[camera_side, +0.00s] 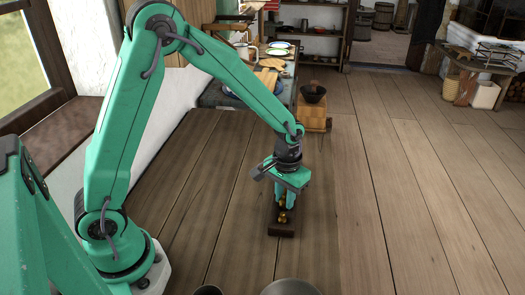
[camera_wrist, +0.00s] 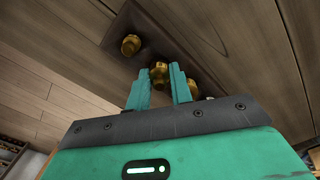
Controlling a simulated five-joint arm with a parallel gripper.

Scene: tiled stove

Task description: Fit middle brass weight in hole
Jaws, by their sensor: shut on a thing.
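My gripper (camera_side: 284,196) reaches straight down over a dark wooden weight block (camera_side: 282,230) on the plank surface. In the wrist view my gripper (camera_wrist: 166,82) is shut on a brass weight (camera_wrist: 159,74), which shows between its two green fingers. Another brass weight (camera_wrist: 131,45) stands on the block to the left. A third brass weight (camera_wrist: 192,88) is partly hidden behind the right finger. In the side view a brass weight (camera_side: 283,217) shows at the near end of the block. I cannot tell whether the held weight is inside its hole.
A wooden grinder with a dark bowl (camera_side: 313,93) stands behind the block. A table with dishes (camera_side: 280,47) is at the back. Round metal vessels (camera_side: 290,287) show at the bottom edge. The planks to the right are clear.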

